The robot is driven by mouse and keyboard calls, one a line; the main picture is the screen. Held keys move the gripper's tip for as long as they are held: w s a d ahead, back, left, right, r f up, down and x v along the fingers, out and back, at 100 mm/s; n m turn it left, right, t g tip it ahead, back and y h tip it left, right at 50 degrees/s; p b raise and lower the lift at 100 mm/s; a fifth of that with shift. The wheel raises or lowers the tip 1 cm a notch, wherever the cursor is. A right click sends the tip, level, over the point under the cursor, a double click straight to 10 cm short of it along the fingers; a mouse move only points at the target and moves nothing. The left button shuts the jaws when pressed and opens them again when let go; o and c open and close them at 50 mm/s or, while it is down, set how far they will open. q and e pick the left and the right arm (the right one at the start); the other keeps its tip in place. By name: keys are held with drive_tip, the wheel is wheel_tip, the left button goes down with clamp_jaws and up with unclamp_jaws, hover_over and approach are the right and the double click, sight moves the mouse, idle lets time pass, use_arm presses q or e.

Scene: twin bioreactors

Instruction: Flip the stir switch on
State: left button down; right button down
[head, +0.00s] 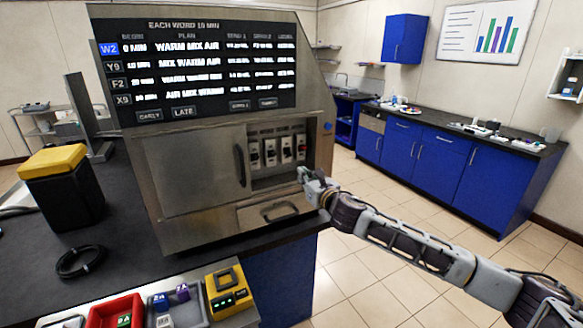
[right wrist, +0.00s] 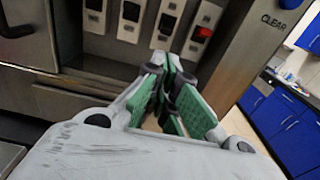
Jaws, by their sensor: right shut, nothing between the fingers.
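A row of several rocker switches (head: 270,152) sits in a recess on the front of the steel machine (head: 190,165). My right gripper (head: 304,174) is shut and empty just in front of and below the right end of the row. In the right wrist view its green-padded fingers (right wrist: 172,65) point up toward the two rightmost switches, with no clear contact. My left gripper is out of view.
A handle (head: 240,165) stands left of the recess, and a drawer handle (head: 279,211) lies below. A screen (head: 200,68) is above. A yellow-lidded black bin (head: 63,188) and a black coil (head: 80,261) are on the dark bench at left. Floor at right is open.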

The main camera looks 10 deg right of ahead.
sight(287, 162)
drive_tip(key=shift+x, duration=4.4)
drive_tip(key=shift+p, duration=0.35)
